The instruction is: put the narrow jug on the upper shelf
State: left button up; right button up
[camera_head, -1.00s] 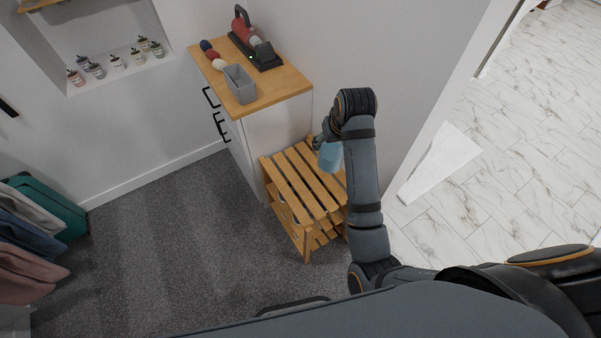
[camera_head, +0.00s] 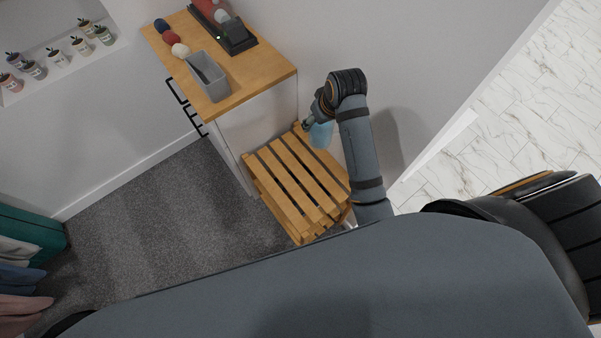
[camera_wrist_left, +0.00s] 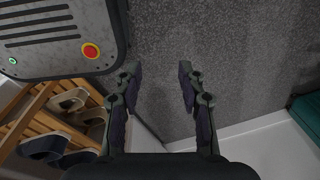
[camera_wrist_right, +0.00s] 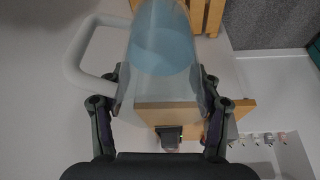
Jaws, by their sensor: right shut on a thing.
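The narrow jug (camera_wrist_right: 160,50) is translucent with a pale handle and something blue in it. My right gripper (camera_wrist_right: 160,88) is shut on its body in the right wrist view. In the head view the jug (camera_head: 321,134) shows in part beside the gripper (camera_head: 308,124), over the far right end of the slatted wooden rack. The rack's upper shelf (camera_head: 290,182) is bare where visible; I cannot tell whether the jug touches it. My left gripper (camera_wrist_left: 160,85) is open and empty above the carpet in the left wrist view.
A cabinet (camera_head: 262,76) stands behind the rack, with a grey bin (camera_head: 208,77), coloured balls and a dark device on top. Shoes (camera_wrist_left: 68,103) sit on the rack's lower level. A wall is close on the right; carpet lies open at left.

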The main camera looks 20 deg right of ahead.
jog(key=s+a+f+n+g+y+b, duration=0.1)
jog(key=s+f+n+y+b, duration=0.4)
jog(key=s+f, duration=1.05)
pick_arm(q)
notch_tip(320, 180, down, 8)
jog(key=w+b, duration=0.1)
jog(key=w, duration=0.1)
jog(key=shift+d+r+b, duration=0.15)
jog(key=shift+r+b, duration=0.1)
jog(key=shift+b, duration=0.1)
pick_arm(e)
jog(key=shift+w+d+f+n+h, duration=0.15)
jog(key=shift+w+f+n+h, duration=0.2)
jog(key=shift+w+f, duration=2.05)
jog(key=shift+w+d+f+n+h, duration=0.1)
jog(key=shift+w+f+h, duration=0.35)
jog(key=shift+w+f, duration=1.85)
jog(key=shift+w+d+f+n+h, duration=0.15)
jog(key=shift+w+f+n+h, duration=0.2)
jog(key=shift+w+f, duration=2.05)
pick_arm(q)
jog(key=shift+f, duration=0.1)
pick_arm(e)
jog(key=shift+w+r, duration=0.3)
jog(key=shift+r, duration=0.05)
jog(key=o, duration=1.4)
